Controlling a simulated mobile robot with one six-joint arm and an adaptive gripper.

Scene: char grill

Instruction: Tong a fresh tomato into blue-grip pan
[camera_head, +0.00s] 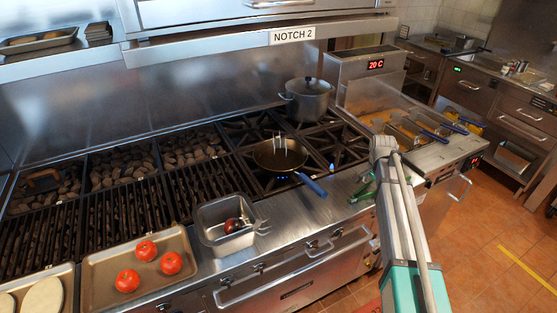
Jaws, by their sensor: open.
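Two whole red tomatoes (146,250) (171,263) and a third tomato (127,280) lie apart on a tan metal tray (102,262) at the front left. The blue-grip pan (268,156) sits on the range, its blue handle (313,187) pointing to the front right. Pale upright prongs (282,143) show over the pan; I cannot tell what they belong to. My arm rises at the right.
A steel bin (208,229) beside the tray holds a dark reddish item (233,225). A lidded pot (307,99) stands behind the pan. Grill grates (110,217) fill the left. A fryer (415,128) stands at the right. The front counter strip between bin and gripper looks clear.

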